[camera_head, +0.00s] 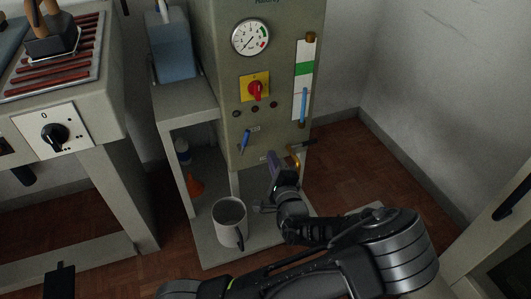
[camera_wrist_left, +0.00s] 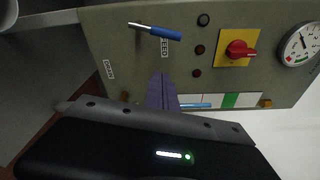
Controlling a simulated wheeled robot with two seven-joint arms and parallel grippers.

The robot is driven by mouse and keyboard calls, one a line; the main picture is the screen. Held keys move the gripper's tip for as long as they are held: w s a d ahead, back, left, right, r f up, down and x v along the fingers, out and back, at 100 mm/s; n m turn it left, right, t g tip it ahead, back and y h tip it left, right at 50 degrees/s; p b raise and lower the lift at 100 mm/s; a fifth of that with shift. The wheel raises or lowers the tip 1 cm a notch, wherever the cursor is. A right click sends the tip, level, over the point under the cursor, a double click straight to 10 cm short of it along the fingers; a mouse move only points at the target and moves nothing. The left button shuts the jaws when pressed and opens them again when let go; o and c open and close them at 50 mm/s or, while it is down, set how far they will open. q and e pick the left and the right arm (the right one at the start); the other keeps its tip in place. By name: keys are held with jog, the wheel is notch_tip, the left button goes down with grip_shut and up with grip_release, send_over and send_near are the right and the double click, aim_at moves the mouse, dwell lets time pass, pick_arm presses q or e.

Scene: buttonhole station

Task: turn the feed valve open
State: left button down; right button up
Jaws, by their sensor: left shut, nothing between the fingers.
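The feed valve's blue handle (camera_head: 245,140) is on the front of the grey-green cabinet, below the red and yellow switch. It stands close to upright, slightly tilted. In the left wrist view the blue handle (camera_wrist_left: 165,33) has a bare metal end and sits beside a label reading FEED. My left gripper (camera_head: 272,163) is in front of the cabinet, below and right of the handle, apart from it. Its purple-grey fingers (camera_wrist_left: 161,92) are shut and empty. My right gripper is not in view.
A gauge (camera_head: 250,38), a red switch (camera_head: 256,90) and a sight tube (camera_head: 304,90) are on the cabinet. A brass pipe (camera_head: 294,157) with a dark lever is right of my gripper. A grey mug (camera_head: 229,222) stands below on the base.

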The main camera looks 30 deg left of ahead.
pick_arm(q)
jog(key=b, duration=0.3)
send_near(261, 131)
jog(key=x, duration=0.5)
jog(key=s, duration=0.1)
jog(key=s+a+r, duration=0.1)
jog(key=shift+s+a+b, duration=0.15)
jog(key=shift+s+b, duration=0.15)
jog(key=shift+b, duration=0.1)
jog(key=shift+s+a+r, duration=0.15)
jog(key=shift+s+r, duration=0.05)
jog(key=shift+s, duration=0.15)
